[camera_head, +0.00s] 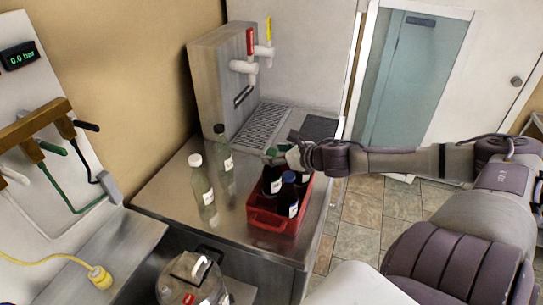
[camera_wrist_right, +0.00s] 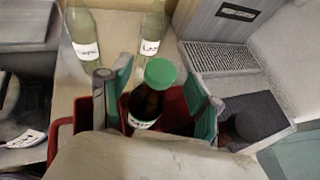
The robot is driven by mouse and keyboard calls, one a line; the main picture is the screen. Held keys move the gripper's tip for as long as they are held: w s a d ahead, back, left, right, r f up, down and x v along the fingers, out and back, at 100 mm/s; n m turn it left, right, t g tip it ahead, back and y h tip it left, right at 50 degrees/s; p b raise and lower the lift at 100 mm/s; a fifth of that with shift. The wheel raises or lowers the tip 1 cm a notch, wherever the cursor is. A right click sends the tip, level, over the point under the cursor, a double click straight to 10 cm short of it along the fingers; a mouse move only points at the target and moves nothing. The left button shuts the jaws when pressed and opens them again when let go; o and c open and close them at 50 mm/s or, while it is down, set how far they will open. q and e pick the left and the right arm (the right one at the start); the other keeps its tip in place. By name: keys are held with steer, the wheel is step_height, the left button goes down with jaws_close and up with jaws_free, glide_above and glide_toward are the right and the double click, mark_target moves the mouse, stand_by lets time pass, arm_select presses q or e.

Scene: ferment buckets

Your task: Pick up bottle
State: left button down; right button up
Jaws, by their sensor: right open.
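A dark bottle with a green cap (camera_wrist_right: 150,100) and a white label stands between the spread fingers of my right gripper (camera_wrist_right: 155,100) in the right wrist view. The gripper is open, and the bottle does not look clamped. In the head view, my right gripper (camera_head: 282,155) is over the back of a red crate (camera_head: 265,219) and partly hides its contents. Dark bottles stand in the crate, including one with a dark blue cap (camera_head: 288,200) at the front. My left gripper is not in view.
Two pale bottles, one white-capped (camera_head: 202,190) and one dark-capped (camera_head: 224,155), stand left of the crate on the metal counter (camera_head: 165,190). A tap unit (camera_head: 220,80) with a drip grate stands behind. A clear lidded vessel (camera_head: 190,280) is in front.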

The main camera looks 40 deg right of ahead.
steer(key=shift+b+x, duration=0.45)
steer(key=shift+x, duration=0.4)
steer(key=shift+w, duration=0.1)
jaws_close()
steer(key=shift+r, duration=0.1)
